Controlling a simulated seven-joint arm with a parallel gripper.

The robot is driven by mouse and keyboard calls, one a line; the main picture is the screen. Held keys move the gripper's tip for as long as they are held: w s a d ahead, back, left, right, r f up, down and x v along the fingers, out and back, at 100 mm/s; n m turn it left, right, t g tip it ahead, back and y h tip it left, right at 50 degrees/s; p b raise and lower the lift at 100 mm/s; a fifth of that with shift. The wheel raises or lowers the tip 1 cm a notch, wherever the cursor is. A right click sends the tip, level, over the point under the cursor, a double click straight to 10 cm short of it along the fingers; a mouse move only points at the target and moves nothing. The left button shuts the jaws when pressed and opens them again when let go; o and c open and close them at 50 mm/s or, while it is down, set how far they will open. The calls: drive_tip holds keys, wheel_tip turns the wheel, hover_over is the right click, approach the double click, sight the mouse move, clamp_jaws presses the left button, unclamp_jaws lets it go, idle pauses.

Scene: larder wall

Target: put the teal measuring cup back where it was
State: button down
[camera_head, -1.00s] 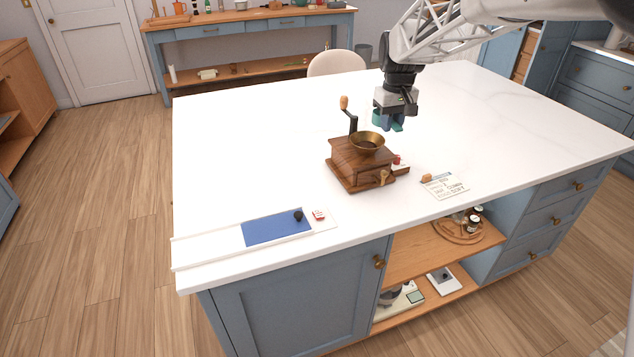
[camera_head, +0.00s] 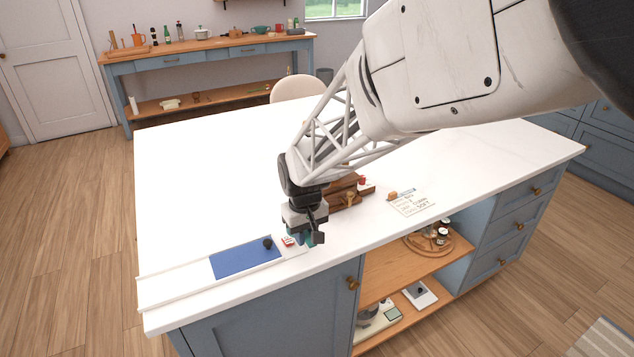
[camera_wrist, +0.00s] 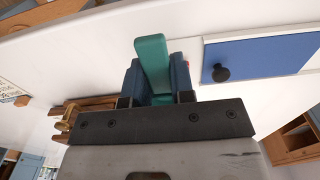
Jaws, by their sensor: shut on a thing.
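The teal measuring cup (camera_wrist: 152,62) shows in the wrist view between the two jaws of my gripper (camera_wrist: 158,80), its flat teal part sticking out past the fingertips. My gripper (camera_head: 308,238) is shut on it. In the head view only a little teal (camera_head: 306,239) shows at the jaws, above the white island top (camera_head: 220,150) near its front edge, just right of a small red and white item (camera_head: 288,240). Most of the cup is hidden by the gripper. I cannot tell whether the cup touches the top.
A white board with a blue panel (camera_head: 240,261) and a black knob (camera_head: 267,243) lies to the left. The wooden grinder (camera_head: 345,190) stands close behind my gripper, mostly hidden by my arm. A written card (camera_head: 411,203) lies to the right. The island's back left is clear.

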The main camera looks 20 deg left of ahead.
idle(0.3)
drive_tip(key=w+a, duration=0.3)
drive_tip(key=w, duration=0.1)
drive_tip(key=w+a+f, duration=0.1)
drive_tip(key=w+a, duration=0.2)
drive_tip(key=w, duration=0.1)
drive_tip(key=w+a, duration=0.3)
drive_tip(key=w, duration=0.2)
drive_tip(key=shift+a+f, duration=0.25)
drive_tip(key=shift+a, duration=0.05)
drive_tip(key=shift+f, duration=0.1)
drive_tip(key=shift+f, duration=1.6)
drive_tip(key=shift+f, duration=0.15)
drive_tip(key=c, duration=1)
unclamp_jaws()
wheel_tip(320, 180, up, 12)
drive_tip(key=shift+s+r, duration=0.1)
drive_tip(key=shift+r, duration=0.05)
